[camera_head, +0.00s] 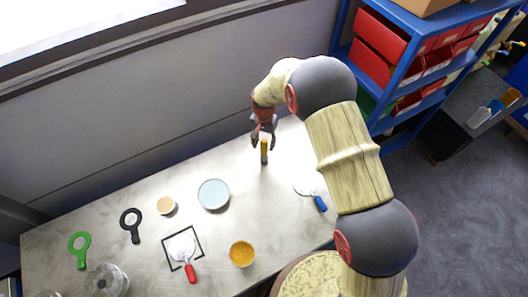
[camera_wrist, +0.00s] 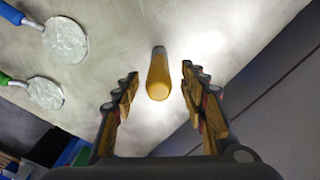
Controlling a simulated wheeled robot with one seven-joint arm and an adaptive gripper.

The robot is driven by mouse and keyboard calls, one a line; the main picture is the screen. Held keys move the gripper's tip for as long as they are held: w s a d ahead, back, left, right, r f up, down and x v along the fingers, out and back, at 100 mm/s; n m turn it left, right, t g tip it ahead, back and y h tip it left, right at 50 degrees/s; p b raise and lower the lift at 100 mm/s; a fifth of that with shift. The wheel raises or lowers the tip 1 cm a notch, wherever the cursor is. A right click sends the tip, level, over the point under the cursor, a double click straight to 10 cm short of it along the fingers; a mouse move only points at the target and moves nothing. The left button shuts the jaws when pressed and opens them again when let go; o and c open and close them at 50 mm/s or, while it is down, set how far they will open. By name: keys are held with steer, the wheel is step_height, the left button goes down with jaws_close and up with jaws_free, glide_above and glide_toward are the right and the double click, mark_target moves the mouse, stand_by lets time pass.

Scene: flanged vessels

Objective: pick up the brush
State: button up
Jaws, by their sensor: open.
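The brush (camera_head: 264,151) appears to be the slim upright piece with a yellow handle and a dark lower end, standing on the table near its far edge. In the wrist view the brush (camera_wrist: 158,76) shows yellow end-on, with a grey part beyond it. My gripper (camera_head: 262,139) is right above and around the top of it in the head view. In the wrist view my gripper (camera_wrist: 160,74) is open, one finger on each side of the yellow handle, with gaps on both sides. Bristles cannot be made out.
A blue-handled round tool (camera_head: 319,203) lies right of the brush. A pale blue disc (camera_head: 213,194), a yellow cup (camera_head: 242,253) and a red-handled tool (camera_head: 190,271) are to the left and front. A wall runs behind the table; a blue shelf (camera_head: 397,75) stands at right.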

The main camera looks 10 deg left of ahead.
mark_target(264, 152)
step_height(264, 152, down, 4)
steer(key=shift+p, duration=0.35)
steer(key=shift+c, duration=1.2)
jaws_close()
